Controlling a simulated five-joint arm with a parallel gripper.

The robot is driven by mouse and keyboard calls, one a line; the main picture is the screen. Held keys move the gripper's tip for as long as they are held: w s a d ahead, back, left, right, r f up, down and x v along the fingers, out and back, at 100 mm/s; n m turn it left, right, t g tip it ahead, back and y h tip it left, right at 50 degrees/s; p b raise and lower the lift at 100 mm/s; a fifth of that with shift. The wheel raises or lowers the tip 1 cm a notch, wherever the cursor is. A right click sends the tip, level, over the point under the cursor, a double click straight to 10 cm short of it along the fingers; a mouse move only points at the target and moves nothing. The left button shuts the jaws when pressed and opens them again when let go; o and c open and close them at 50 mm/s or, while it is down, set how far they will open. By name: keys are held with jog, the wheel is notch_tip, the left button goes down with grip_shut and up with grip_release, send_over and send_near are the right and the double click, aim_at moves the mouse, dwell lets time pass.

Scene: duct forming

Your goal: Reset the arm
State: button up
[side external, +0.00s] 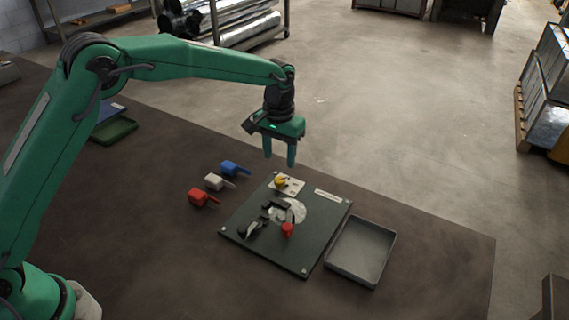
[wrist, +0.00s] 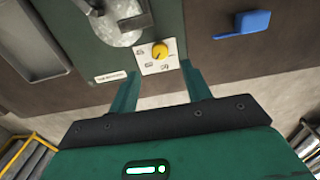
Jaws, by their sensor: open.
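My gripper (side external: 280,158) is open and empty, raised above the far edge of a dark green work board (side external: 258,232). The board holds a metal disc-like piece (side external: 298,211) with a dark clamp (side external: 254,229) beside it, a red part (side external: 287,230) and a yellow knob (side external: 281,182) on a white plate. In the wrist view, my two fingers (wrist: 161,90) are spread apart below the yellow knob (wrist: 160,51), with nothing between them. The metal piece (wrist: 120,22) is partly cut off at the top of that view.
Red (side external: 203,197), white (side external: 219,181) and blue (side external: 235,168) handled pieces lie left of the board. A grey empty tray (side external: 361,251) sits to its right. Green (side external: 114,131) and blue trays lie farther left. Table space at the front is clear.

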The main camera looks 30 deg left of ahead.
jog(key=shift+r, duration=0.25)
jog(key=s+a+r+t, duration=0.1)
jog(key=s+a+r, duration=0.4)
jog(key=s+r, duration=0.25)
jog(key=s+a+r+t, duration=0.2)
jog(key=s+a+r, duration=0.35)
jog(key=r, duration=0.25)
jog(key=s+a+t, duration=0.1)
jog(key=s+a, duration=0.1)
jog(key=s, duration=0.8)
jog(key=s+a+f+t, duration=0.1)
jog(key=s+a, duration=0.2)
jog(key=s, duration=0.6)
jog(key=shift+s+a+t, duration=0.25)
jog(key=shift+s+t, duration=0.05)
jog(key=shift+s, duration=0.1)
